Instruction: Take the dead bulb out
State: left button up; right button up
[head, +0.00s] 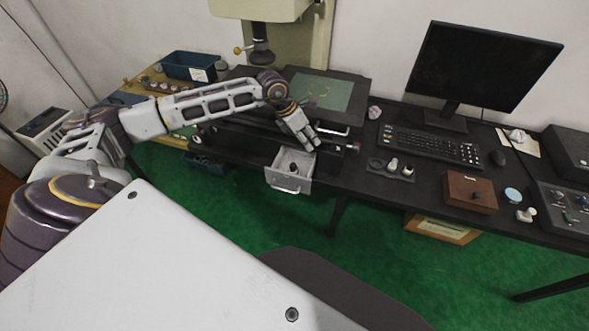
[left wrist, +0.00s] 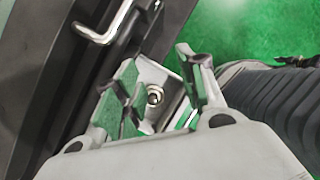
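A light grey lamp drawer (head: 290,184) with a front handle stands pulled out below the dark bench machine. A small round metallic bulb or its socket (head: 293,168) sits inside; it also shows as a ring with a dark centre in the left wrist view (left wrist: 154,97). I cannot tell whether it is the dead bulb. My left gripper (head: 311,146) points down just above the drawer. In the left wrist view its two fingers (left wrist: 158,62) are spread apart, with the round part seen between them and nothing held. My right gripper is not in view.
A small dark tray (head: 377,166) with bulb-like parts lies right of the drawer. A keyboard (head: 432,147), monitor (head: 480,65) and brown box (head: 470,191) stand further right. A blue bin (head: 188,66) is at the back left. Green floor is open in front.

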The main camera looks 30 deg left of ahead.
pick_arm(q)
jog(key=g+y, duration=0.2)
jog(key=y, duration=0.1)
send_over(292, 165)
jog(key=s+a, duration=0.1)
jog(key=shift+s+f, duration=0.2)
jog(key=shift+f, duration=0.8)
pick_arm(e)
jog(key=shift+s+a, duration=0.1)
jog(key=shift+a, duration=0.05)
pick_arm(q)
jog(key=shift+f, duration=0.1)
jog(key=f, duration=0.5)
jog(key=w+f, duration=0.1)
jog(key=f, duration=0.1)
jog(key=shift+d+f+p, duration=0.15)
jog(key=shift+d+p, duration=0.15)
jog(key=shift+p, duration=0.05)
jog(key=shift+f, duration=0.5)
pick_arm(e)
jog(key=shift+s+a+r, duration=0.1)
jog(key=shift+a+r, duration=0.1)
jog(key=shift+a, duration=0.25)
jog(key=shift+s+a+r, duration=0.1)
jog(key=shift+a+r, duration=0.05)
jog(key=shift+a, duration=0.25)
